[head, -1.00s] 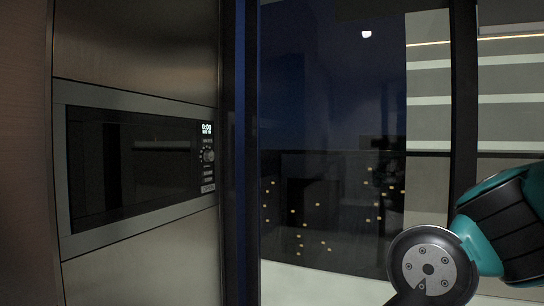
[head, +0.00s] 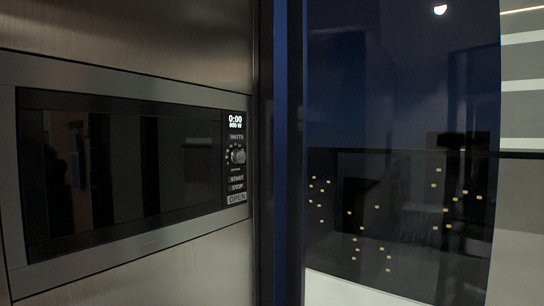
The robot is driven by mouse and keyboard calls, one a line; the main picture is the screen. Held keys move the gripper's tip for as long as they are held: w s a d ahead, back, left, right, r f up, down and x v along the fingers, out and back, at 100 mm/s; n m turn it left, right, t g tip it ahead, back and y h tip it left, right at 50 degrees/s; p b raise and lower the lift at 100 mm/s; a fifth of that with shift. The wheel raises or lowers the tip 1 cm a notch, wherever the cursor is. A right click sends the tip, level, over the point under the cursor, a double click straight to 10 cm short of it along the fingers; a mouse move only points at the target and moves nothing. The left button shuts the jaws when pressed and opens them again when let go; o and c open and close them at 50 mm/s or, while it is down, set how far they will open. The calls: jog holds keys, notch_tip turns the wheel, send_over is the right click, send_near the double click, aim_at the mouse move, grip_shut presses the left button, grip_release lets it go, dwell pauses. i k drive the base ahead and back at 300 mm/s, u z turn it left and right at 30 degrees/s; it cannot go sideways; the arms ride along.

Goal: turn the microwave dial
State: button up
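The microwave (head: 120,255) is built into a steel wall at the left of the head view. Its round dial (head: 238,156) sits on the narrow control panel at the right of the dark door. The display (head: 235,122) above the dial reads 0:00 and 800 W. START, STOP and OPEN buttons (head: 237,190) are stacked below the dial. My gripper and arm are not in the picture.
A dark vertical frame (head: 289,200) stands just right of the microwave wall. Beyond it is a large dark glass pane (head: 400,100) with reflections and small lights. Pale striped wall shows at the far right.

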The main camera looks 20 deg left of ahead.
aim_at(237, 156)
jog(key=u, duration=0.25)
jog(key=i, duration=0.65)
jog(key=u, duration=0.45)
